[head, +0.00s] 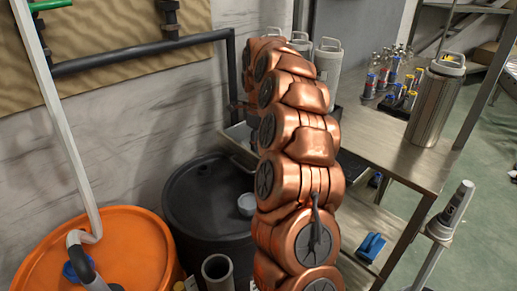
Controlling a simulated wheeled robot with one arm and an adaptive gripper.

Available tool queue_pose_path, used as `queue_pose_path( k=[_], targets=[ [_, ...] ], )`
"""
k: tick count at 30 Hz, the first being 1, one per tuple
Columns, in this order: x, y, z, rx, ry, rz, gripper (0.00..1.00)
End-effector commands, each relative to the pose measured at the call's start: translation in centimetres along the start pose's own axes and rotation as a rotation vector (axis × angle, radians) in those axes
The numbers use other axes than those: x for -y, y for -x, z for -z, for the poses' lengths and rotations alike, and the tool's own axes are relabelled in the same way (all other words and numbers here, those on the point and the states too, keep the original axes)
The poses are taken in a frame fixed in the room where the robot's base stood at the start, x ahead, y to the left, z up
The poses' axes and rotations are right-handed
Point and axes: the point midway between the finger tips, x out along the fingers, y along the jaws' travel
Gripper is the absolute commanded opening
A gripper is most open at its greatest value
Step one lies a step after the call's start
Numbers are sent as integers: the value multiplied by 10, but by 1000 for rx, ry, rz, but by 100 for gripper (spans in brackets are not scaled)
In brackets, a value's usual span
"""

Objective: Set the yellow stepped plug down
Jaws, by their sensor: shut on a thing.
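I cannot make out the yellow stepped plug in the head view. My copper-coloured arm rises through the middle of the picture and blocks what lies behind it. My gripper and its fingertips do not show, so I cannot see what is between them.
A steel table (402,152) stands right of my arm, bearing a metal canister (432,105), a white canister (327,66) and several small bottles. A blue object (371,246) lies below. An orange drum (130,250) and a black drum (195,195) stand left.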

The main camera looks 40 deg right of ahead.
Motion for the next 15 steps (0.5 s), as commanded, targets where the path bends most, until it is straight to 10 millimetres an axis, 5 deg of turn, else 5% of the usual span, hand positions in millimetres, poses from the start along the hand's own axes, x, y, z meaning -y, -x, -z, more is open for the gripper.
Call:
queue_pose_path(
  k=[4,15],
  targets=[
    [-1,-18,0,-2,0,-2,18],
    [0,-23,0,-1,0,0,18]
  ],
)
